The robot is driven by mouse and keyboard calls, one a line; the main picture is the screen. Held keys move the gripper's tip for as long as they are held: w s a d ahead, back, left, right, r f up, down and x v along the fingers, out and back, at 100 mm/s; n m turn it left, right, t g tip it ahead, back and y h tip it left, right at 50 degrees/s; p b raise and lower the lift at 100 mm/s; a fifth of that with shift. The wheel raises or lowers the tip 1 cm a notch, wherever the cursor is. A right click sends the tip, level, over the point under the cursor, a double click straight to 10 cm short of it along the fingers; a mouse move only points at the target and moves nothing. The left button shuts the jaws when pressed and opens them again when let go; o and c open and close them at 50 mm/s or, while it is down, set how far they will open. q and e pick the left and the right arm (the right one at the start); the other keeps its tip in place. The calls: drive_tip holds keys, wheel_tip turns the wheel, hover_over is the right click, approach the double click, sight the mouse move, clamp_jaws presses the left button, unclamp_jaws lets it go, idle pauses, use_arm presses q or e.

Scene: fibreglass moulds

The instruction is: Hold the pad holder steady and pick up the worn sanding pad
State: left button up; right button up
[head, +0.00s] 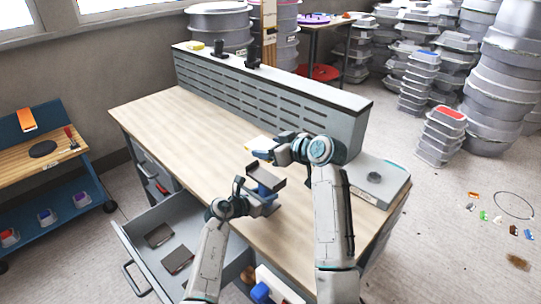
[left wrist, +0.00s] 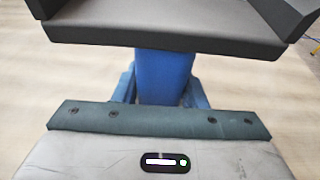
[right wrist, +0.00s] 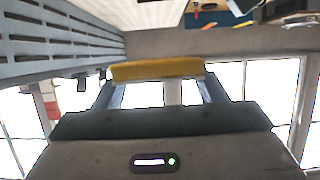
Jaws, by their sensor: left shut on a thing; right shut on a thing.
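The pad holder (head: 268,182) stands on the wooden bench, with a dark grey tray-like top and a blue stem. My left gripper (head: 246,193) is shut on its stem; the left wrist view shows the blue stem (left wrist: 163,78) between the fingers, under the grey top (left wrist: 180,35). The worn sanding pad (right wrist: 157,69) is a yellow-tan slab held across the fingertips of my right gripper (right wrist: 160,90). In the head view my right gripper (head: 264,153) is above and behind the holder, clear of it, and partly hides the pad (head: 256,143).
A slotted grey panel (head: 265,90) runs along the bench's back. A grey box (head: 376,182) sits at the bench's right end. An open drawer (head: 205,262) at the front holds two dark flat pieces (head: 160,235). The left part of the bench (head: 170,115) is clear.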

use_arm(q)
drive_tip(key=o, duration=1.2)
drive_tip(key=shift+a, duration=0.1)
